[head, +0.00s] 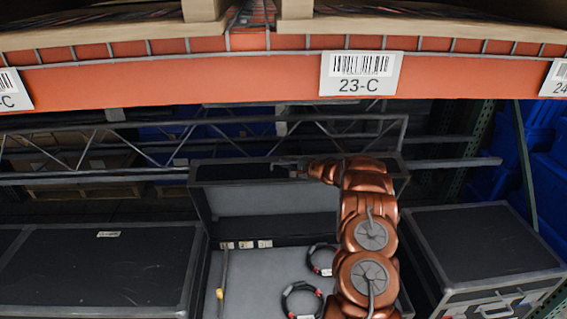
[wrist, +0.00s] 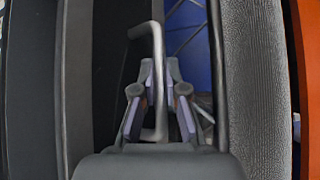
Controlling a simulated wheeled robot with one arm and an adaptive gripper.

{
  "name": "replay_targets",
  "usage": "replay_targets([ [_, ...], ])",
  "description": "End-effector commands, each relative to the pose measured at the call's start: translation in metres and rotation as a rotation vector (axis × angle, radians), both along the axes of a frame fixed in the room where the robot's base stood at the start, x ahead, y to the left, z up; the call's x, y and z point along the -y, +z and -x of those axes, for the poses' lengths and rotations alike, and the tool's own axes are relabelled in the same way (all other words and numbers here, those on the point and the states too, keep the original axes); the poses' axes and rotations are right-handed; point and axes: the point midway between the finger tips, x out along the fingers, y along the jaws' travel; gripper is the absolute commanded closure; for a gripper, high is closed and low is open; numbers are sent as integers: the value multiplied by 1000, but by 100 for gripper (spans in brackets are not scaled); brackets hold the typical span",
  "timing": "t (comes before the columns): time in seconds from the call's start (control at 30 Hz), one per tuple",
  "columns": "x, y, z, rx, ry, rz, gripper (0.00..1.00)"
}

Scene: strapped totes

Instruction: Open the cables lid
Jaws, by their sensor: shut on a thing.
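The open case (head: 268,265) in the middle of the head view has a pale grey inside with black coiled cables (head: 301,299) in it. Its dark lid (head: 255,202) stands raised at the back of the case. My gripper (head: 301,171) is at the lid's upper edge, and my copper arm hides the lid's right part. In the wrist view my gripper (wrist: 160,72) is shut on a grey metal handle (wrist: 158,42), with the bar between its fingers. I cannot read a cables label.
A shut black case (head: 95,265) stands close on the left and another shut case (head: 480,250) on the right. An orange shelf beam (head: 200,76) with a 23-C sign (head: 361,73) crosses above the lid. Blue bins (head: 548,170) are at the far right.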

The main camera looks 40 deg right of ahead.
Motion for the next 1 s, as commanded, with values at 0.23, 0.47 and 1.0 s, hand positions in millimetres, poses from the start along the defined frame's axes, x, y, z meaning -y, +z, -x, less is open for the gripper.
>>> replay_targets([
  [0.23,1,-3,3,-8,7,-3,100],
  [0.47,3,-3,5,-9,4,-3,86],
  [1.0,8,-1,7,-7,-6,-2,63],
])
